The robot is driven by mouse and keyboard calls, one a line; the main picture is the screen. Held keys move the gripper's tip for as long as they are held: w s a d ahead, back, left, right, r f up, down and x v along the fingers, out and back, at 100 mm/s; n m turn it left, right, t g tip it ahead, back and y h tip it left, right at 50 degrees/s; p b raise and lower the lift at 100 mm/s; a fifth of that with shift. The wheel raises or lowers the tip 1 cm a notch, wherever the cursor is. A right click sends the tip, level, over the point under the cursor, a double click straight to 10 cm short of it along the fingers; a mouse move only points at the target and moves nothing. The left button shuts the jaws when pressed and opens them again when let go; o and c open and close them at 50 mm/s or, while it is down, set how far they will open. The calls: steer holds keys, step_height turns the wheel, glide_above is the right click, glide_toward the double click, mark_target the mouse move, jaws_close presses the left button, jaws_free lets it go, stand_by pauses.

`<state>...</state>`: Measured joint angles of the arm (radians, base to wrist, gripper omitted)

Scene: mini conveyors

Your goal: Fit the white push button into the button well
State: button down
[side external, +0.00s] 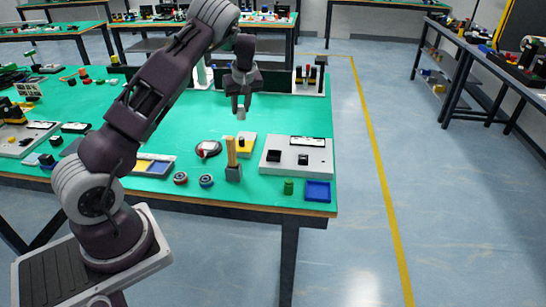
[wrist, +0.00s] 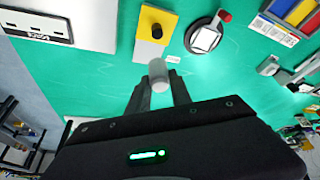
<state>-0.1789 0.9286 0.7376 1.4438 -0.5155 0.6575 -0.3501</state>
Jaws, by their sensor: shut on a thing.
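My gripper (side external: 241,101) hangs above the green table, fingers down, and is shut on the white push button (side external: 241,114). In the wrist view the button (wrist: 158,72) is a plain pale cylinder sticking out past the fingertips (wrist: 158,92). A yellow and white box (side external: 246,146) lies on the table below and nearer the camera in the side view. In the wrist view this box (wrist: 153,38) has a round black spot (wrist: 157,31) on its yellow face, which looks like the button well. The button is apart from the box.
A grey panel (side external: 275,169) with black square parts is right of the box. An upright wooden piece (side external: 232,153) in a grey base stands close in front of the box. A round black device (side external: 209,149) is to its left; a blue tray (side external: 317,191) sits near the table corner.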

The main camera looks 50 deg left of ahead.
steer(key=m, duration=0.1)
glide_above(273, 154)
steer(key=d, duration=0.1)
steer(key=shift+t, duration=0.3)
steer(key=f, duration=0.9)
steer(key=shift+s+d, duration=0.3)
steer(key=shift+s, duration=0.05)
steer(key=c, duration=1.2)
jaws_free()
steer(key=shift+f, duration=0.1)
steer(key=shift+o, duration=0.2)
